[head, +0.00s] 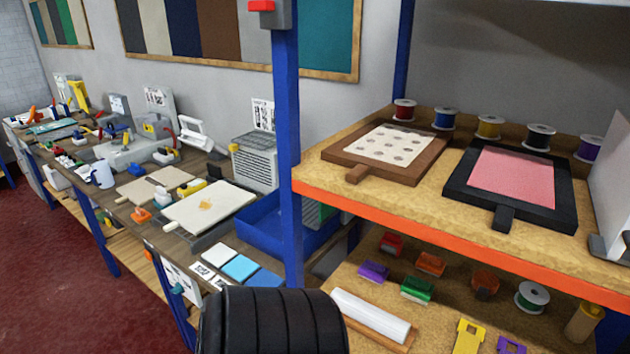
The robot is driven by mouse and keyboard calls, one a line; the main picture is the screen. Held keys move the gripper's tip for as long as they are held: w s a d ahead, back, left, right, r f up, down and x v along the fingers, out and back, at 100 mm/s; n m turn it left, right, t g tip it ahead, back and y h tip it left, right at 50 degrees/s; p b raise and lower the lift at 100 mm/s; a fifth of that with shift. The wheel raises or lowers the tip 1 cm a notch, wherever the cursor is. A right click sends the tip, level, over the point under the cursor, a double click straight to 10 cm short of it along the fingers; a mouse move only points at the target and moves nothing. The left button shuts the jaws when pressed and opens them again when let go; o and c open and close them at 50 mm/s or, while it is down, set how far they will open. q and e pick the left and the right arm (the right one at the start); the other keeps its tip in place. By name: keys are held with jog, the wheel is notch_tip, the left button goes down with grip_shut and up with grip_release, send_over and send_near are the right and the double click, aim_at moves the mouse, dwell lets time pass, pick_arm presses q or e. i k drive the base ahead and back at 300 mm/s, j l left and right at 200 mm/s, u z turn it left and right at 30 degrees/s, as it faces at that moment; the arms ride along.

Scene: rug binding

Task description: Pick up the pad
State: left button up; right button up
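Several flat pad-like things are in the head view, and I cannot tell which one is the pad. A pink pad (512,177) lies in a black frame with a handle (463,190) on the upper shelf at right. A cream sheet with grey spots (390,145) lies in a brown frame with a handle (418,169) to its left. A cream pad with an orange mark (209,207) lies on the long workbench. Neither of my grippers is in view; only a black ribbed part, probably of my arm, shows at the bottom.
The shelf's orange edge (450,237) and blue post (287,140) stand close in front. Spools (444,119) line the shelf's back. The lower shelf holds a white roll (370,316) and small coloured blocks. The workbench at left is crowded; red floor (50,270) is clear.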

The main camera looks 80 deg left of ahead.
aim_at(375, 273)
jog(key=u, duration=1.85)
